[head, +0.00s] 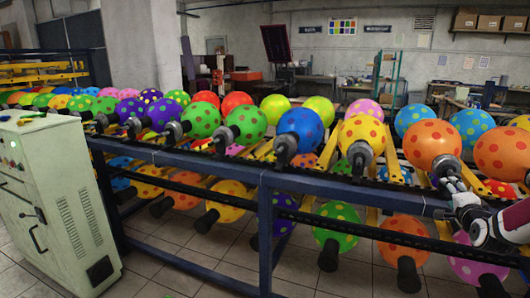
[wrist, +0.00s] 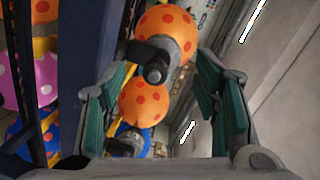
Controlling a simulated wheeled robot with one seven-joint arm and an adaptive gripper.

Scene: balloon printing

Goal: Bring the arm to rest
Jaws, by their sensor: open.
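My gripper (head: 456,186) is at the right of the head view, at the front rail beside the holder of an orange dotted balloon (head: 432,143). In the wrist view my gripper (wrist: 163,66) has its two green-padded fingers spread wide. An orange dotted balloon (wrist: 165,20) on a dark grey holder (wrist: 157,62) shows beyond and between the fingertips. A second orange balloon (wrist: 143,102) lies lower between the fingers. Nothing is seen held. Whether a finger touches the holder cannot be told.
A long blue rack (head: 265,180) carries several dotted balloons on holders in an upper row, with more hanging below. A pale green control cabinet (head: 60,200) stands at the left. Tiled floor (head: 160,285) shows in front. Another orange balloon (head: 502,153) is close to my arm at the right.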

